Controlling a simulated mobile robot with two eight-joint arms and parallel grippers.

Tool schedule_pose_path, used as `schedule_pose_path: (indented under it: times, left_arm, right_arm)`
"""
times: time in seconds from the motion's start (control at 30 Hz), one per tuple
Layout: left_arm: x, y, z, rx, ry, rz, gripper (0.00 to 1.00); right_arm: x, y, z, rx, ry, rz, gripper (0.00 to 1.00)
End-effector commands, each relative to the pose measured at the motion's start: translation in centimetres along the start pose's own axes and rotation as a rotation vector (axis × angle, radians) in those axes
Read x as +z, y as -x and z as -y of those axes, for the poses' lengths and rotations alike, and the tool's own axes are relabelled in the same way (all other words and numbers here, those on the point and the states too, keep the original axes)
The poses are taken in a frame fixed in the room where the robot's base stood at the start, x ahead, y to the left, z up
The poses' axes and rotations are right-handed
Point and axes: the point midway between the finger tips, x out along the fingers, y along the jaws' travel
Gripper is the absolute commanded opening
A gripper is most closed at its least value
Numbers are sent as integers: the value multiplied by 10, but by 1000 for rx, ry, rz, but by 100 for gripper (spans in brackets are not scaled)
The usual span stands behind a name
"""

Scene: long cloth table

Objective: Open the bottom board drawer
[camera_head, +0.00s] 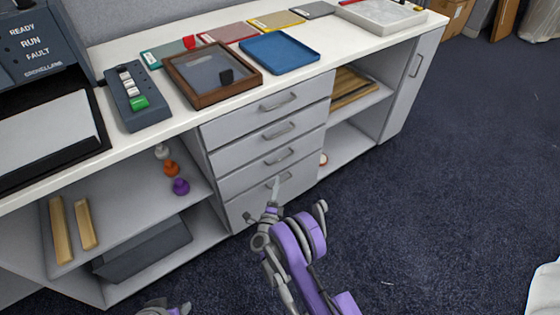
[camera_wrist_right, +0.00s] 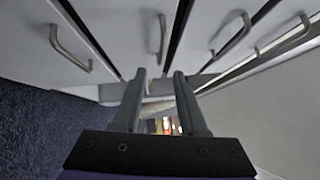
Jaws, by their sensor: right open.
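A grey drawer unit with several stacked drawers stands under the white tabletop. The bottom drawer (camera_head: 240,208) looks shut in the head view, and its handle (camera_head: 281,180) shows just above my right fingertips. My right gripper (camera_head: 273,190) is open and empty, in front of the bottom drawer; the head view does not show whether it touches the handle. In the right wrist view the two fingers (camera_wrist_right: 160,75) point toward the drawer fronts, with a handle (camera_wrist_right: 162,40) beyond them and another (camera_wrist_right: 70,50) to the left. Only a small part of my left gripper (camera_head: 165,309) shows at the bottom edge.
Open shelves flank the drawers; the left one holds wooden bars (camera_head: 74,228) and several coloured knobs (camera_head: 180,186). A wooden tray (camera_head: 208,98), blue tray (camera_head: 279,53) and button box (camera_head: 136,98) stand on the tabletop. The dark carpet (camera_head: 440,190) to the right is clear.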

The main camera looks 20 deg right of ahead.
Motion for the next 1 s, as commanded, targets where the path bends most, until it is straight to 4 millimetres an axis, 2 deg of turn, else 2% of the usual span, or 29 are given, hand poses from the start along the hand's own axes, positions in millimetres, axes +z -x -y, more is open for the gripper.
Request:
schedule_pose_path:
  times: [0.17, 0.4, 0.6, 0.77, 1.0]
  left_arm:
    - [1, -2, 0, 0, 0, 1, 50]
    - [2, -6, 0, 0, 0, 2, 50]
    - [2, -9, 0, 0, 0, 3, 50]
    - [3, -10, 0, 0, 0, 3, 50]
    - [3, -10, 0, 0, 0, 3, 50]
  right_arm:
    - [-1, -23, 1, -1, 2, -2, 42]
    - [-1, -70, 0, -1, 3, -2, 42]
    - [0, -97, 1, -1, 3, 0, 42]
    - [0, -105, 1, 0, 3, 1, 42]
    - [0, -106, 2, 0, 2, 1, 42]
